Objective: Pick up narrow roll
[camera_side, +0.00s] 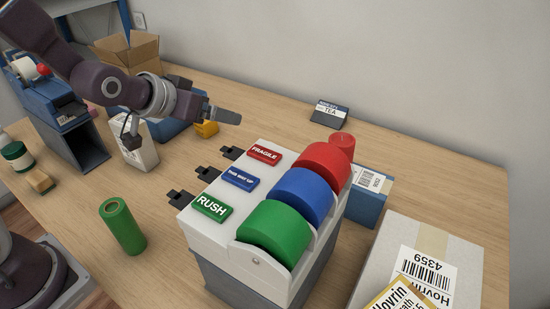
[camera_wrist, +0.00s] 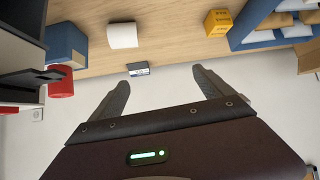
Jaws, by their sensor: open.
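A slim green roll (camera_side: 122,226) stands upright on the wooden table, left of the dispenser in the side view. A small red roll (camera_side: 342,142) is partly hidden behind the dispenser; a red cylinder (camera_wrist: 61,82) shows at the left in the wrist view. I cannot tell for certain which one is the narrow roll. Wide red (camera_side: 325,167), blue (camera_side: 301,196) and green (camera_side: 273,235) rolls sit in the white dispenser (camera_side: 220,240). My gripper (camera_side: 224,115) is high above the table, behind and left of the dispenser. Its fingers (camera_wrist: 161,82) are apart and empty in the wrist view.
Labels and black tabs line the dispenser's left side. A large parcel (camera_side: 388,262) and a blue box (camera_side: 364,209) stand to its right. A small dark tea pack (camera_side: 330,114) lies at the back. A yellow block (camera_side: 206,129) and open carton (camera_side: 128,58) are at the left.

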